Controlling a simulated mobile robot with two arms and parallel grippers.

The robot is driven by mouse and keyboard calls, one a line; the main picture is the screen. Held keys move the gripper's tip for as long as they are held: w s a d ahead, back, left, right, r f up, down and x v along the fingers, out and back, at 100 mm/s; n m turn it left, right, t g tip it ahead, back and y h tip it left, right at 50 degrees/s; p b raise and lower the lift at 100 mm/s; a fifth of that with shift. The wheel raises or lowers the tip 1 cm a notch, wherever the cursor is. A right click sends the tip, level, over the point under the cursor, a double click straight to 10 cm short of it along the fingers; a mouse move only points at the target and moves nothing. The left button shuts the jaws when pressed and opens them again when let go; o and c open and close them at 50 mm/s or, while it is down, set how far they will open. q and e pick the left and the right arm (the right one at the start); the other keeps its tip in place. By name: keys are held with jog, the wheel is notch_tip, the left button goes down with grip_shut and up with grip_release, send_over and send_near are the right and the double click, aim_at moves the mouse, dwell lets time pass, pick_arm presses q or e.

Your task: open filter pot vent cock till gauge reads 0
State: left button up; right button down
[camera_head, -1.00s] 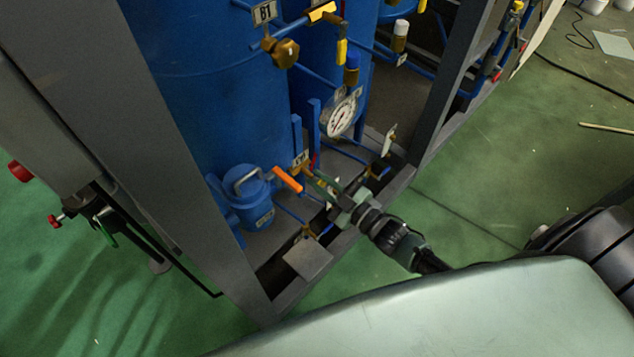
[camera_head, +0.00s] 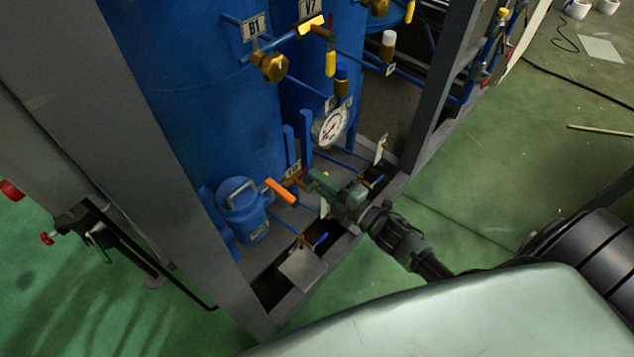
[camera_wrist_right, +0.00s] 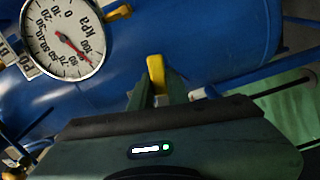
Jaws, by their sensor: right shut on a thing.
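The filter pot (camera_head: 243,211) is a small blue lidded pot with a grey handle, low in the frame in the head view. My right gripper (camera_head: 316,181) is to the right of it, down by the pipes. In the right wrist view, my right gripper (camera_wrist_right: 158,88) is shut on a yellow lever (camera_wrist_right: 156,68), which sticks up between the fingertips. The valve body under this lever is hidden. A round white gauge (camera_head: 330,124) stands behind the gripper. In the right wrist view, the gauge (camera_wrist_right: 62,38) has its red needle near the 80 to 100 kPa marks, away from 0.
An orange lever (camera_head: 279,190) lies between the pot and my gripper. Tall blue tanks (camera_head: 200,90) stand behind. A grey frame post (camera_head: 130,150) and the frame's lower rail border the space. Tags, thin pipes and a blue-handled valve (camera_head: 321,239) are close by.

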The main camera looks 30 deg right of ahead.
jog(key=shift+r+n, duration=0.1)
jog(key=shift+n, duration=0.5)
jog(key=c, duration=1.4)
grip_release()
jog(key=shift+r, duration=0.1)
jog(key=shift+o, duration=0.2)
jog(key=shift+s, duration=0.15)
jog(key=v, duration=0.7)
jog(key=shift+s+d+b, duration=0.15)
jog(key=shift+s+b, duration=0.1)
jog(key=shift+b, duration=0.15)
